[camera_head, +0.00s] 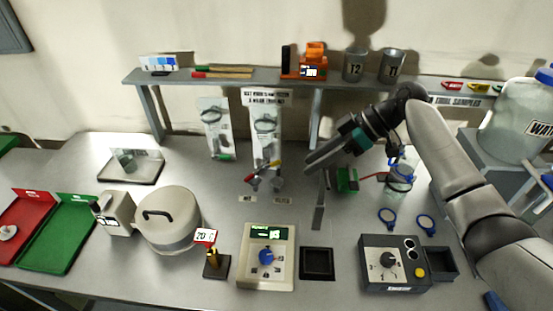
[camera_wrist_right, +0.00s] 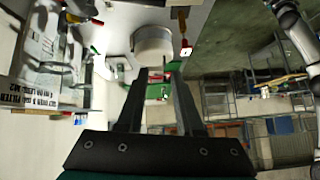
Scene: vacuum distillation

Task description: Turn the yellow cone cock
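A small yellow cock handle (camera_head: 276,163) sits on the glassware at the foot of the labelled filter stand (camera_head: 265,122), with a red piece (camera_head: 250,180) at its lower left. My right gripper (camera_head: 308,164) is just right of the yellow handle, fingers pointing left, and appears apart from it. In the right wrist view its two fingers (camera_wrist_right: 156,75) are spread with nothing held between them. There, small yellow parts (camera_wrist_right: 97,22) show at the upper left, outside the fingers. My left gripper is not in view.
A white round pot (camera_head: 168,220), a control panel with a blue knob (camera_head: 266,257) and a black-knob box (camera_head: 388,260) stand along the front. A green clip (camera_head: 347,180) and glass jar (camera_head: 398,178) are below my right arm. A shelf (camera_head: 225,77) runs behind.

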